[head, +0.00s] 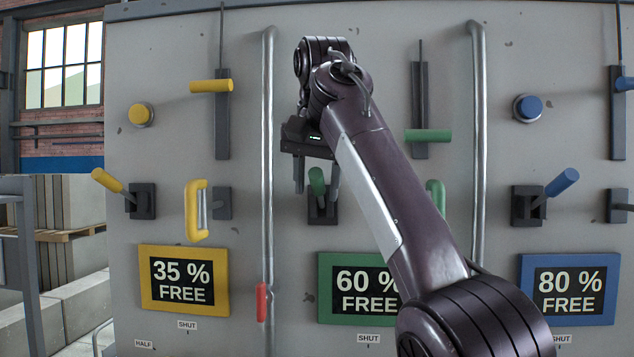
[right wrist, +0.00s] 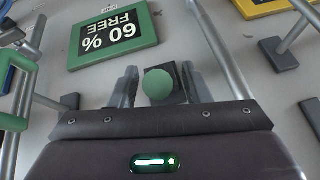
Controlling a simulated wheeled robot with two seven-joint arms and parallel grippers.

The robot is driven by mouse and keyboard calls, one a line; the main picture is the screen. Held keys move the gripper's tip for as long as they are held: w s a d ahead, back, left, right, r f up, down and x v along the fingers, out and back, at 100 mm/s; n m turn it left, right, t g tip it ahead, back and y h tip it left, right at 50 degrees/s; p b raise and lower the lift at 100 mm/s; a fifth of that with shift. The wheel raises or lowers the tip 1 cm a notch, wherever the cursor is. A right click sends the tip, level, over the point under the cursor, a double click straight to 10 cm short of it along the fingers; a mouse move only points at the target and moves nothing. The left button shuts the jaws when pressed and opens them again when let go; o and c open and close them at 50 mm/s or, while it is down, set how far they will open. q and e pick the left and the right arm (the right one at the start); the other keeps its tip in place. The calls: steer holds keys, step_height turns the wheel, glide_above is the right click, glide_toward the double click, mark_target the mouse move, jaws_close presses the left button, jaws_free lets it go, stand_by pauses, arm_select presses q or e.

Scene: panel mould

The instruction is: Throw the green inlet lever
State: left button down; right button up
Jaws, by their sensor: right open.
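The green lever (head: 317,182) has a short round grip and stands up from a dark block on the grey panel, above the green-framed sign. My right gripper (head: 316,190) is open in front of the panel, with one finger on each side of this lever. In the right wrist view the lever's round green end (right wrist: 158,85) sits between the two fingers of the right gripper (right wrist: 159,74), with a gap visible on both sides. My left gripper is not in view.
A green sliding handle (head: 428,136) and a green loop handle (head: 435,190), partly behind my right arm, are to the right. Vertical pipes (head: 268,130) (head: 478,130) flank the green section. Yellow (head: 108,181) and blue levers (head: 562,182) stand farther out.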

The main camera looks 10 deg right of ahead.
steer(key=p+v, duration=0.1)
steer(key=v, duration=0.6)
steer(key=shift+s+r+p, duration=0.2)
steer(key=shift+r+p, duration=0.1)
steer(key=shift+r, duration=0.05)
steer(key=shift+w, duration=0.1)
steer(key=shift+a, duration=0.1)
steer(key=shift+f, duration=0.1)
